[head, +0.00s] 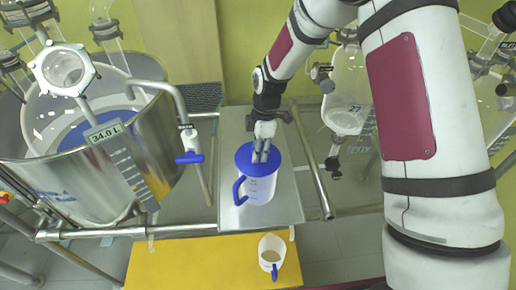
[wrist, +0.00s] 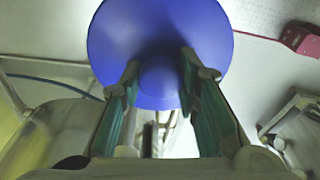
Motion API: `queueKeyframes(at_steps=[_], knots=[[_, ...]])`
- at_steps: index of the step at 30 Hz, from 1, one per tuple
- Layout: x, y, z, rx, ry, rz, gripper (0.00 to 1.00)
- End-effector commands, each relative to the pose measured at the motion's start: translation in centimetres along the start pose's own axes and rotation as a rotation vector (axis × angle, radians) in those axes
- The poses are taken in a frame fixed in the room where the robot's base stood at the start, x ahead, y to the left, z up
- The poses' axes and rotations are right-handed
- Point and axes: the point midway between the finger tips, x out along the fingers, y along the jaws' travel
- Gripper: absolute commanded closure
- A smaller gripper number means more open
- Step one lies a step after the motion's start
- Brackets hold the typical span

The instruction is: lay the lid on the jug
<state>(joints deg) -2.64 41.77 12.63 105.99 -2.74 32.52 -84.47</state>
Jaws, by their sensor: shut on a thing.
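A blue round lid (head: 245,157) is at the top of a clear jug (head: 260,188) with a blue handle, which stands on the metal shelf. From the head view I cannot tell whether the lid rests on the rim or is held just above it. My gripper (head: 262,150) comes down from above and is shut on the lid's knob. In the wrist view the lid (wrist: 160,35) fills the upper middle, with its round knob between the two fingers of my gripper (wrist: 158,75). The jug is hidden behind the lid there.
A small beaker (head: 271,250) with a blue handle stands on the yellow surface (head: 190,265) in front. A large steel vessel (head: 90,165) with a blue-handled tap (head: 190,157) is at left. Glass reactor parts (head: 345,115) stand at right. The metal shelf (head: 285,195) is bare around the jug.

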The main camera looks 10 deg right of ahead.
Motion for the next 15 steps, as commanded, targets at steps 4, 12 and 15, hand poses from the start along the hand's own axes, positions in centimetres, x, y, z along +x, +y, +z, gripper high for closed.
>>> queueKeyframes(at_steps=[4,12,15], knots=[[0.25,0.03,0.06,0.0,0.0,0.0,0.99],[0.28,0.02,0.06,0.0,0.0,0.001,0.68],[0.28,0.02,0.06,-0.001,0.0,0.0,0.47]])
